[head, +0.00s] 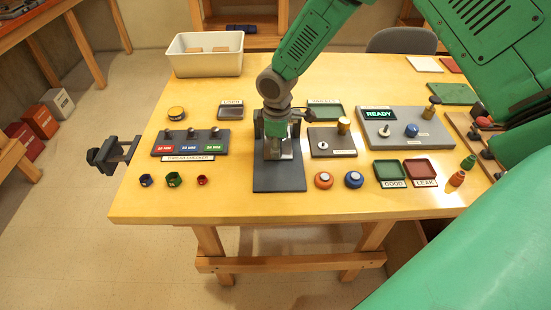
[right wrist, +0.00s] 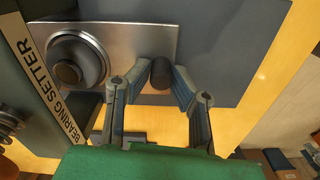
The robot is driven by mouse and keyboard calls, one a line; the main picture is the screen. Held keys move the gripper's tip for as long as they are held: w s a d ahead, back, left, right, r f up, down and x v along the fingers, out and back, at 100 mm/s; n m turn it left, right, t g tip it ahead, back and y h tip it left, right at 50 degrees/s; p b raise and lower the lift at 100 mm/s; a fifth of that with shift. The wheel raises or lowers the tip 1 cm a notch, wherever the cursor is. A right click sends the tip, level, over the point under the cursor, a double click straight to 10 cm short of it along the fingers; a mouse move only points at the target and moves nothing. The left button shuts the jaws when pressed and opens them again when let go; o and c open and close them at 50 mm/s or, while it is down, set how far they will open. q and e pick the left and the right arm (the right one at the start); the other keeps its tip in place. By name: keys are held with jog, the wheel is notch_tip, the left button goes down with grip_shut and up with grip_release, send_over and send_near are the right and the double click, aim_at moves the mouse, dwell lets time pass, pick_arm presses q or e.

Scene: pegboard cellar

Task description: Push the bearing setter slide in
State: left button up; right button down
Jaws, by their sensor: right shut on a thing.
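The bearing setter has a dark grey base plate (head: 279,183) at the middle of the table, with dark uprights at its back. In the right wrist view its label (right wrist: 48,77) reads BEARING SETTER. Its bright steel slide (right wrist: 120,42) carries a round metal piece with a dark centre (right wrist: 70,66) and a dark upright knob (right wrist: 161,73). My right gripper (right wrist: 160,78) is shut on the knob, one finger on each side. In the head view my right gripper (head: 277,122) comes down over the setter and hides part of it. My left gripper is not in view.
A thread checker (head: 190,142) stands to the left, with several coloured nuts before it. A small grey fixture (head: 332,141) stands close on the right, beside a READY console (head: 405,132). Orange and blue round pieces lie in front of the fixture.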

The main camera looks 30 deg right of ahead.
jog(key=shift+w+d+f, duration=0.15)
jog(key=shift+w+d, duration=0.3)
jog(key=shift+d, duration=0.15)
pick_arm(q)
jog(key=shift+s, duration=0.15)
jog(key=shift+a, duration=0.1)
pick_arm(e)
jog(key=c, duration=1.5)
grip_release()
jog(key=shift+o, duration=0.3)
jog(key=shift+w+d, duration=0.1)
jog(key=shift+d, duration=0.2)
jog(key=shift+a, duration=0.15)
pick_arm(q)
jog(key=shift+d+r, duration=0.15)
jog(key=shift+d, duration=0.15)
pick_arm(e)
notch_tip(320, 180, up, 12)
jog(key=shift+d, duration=0.3)
